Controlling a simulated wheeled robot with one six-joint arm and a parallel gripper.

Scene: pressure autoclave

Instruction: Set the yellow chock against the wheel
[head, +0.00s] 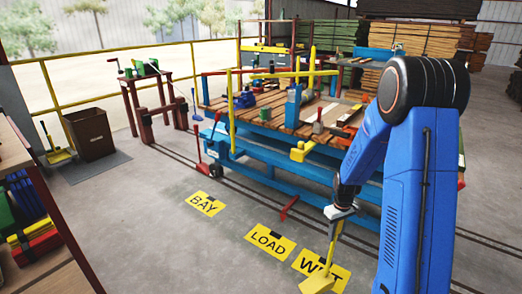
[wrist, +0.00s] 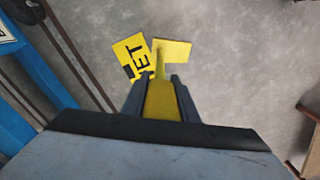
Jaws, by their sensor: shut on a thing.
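My gripper (head: 341,212) is shut on the upright handle of the yellow chock (head: 317,283), over the floor at the lower middle right of the head view. In the wrist view the handle runs between the fingers (wrist: 163,100), with the yellow chock block (wrist: 172,48) beyond them. The block overlaps the floor sign marked WET in the picture; whether it touches the floor I cannot tell. A dark wheel (head: 216,171) shows under the left end of the blue cart (head: 262,158). A red chock-like piece with a tall handle (head: 202,167) stands just left of that wheel.
Yellow floor signs read BAY (head: 205,203), LOAD (head: 269,242) and WET (head: 335,266). A red bar (head: 289,208) lies on the floor by the cart rails. A brown bin (head: 90,134) and another yellow handled piece (head: 58,154) stand at left. Floor left of the signs is open.

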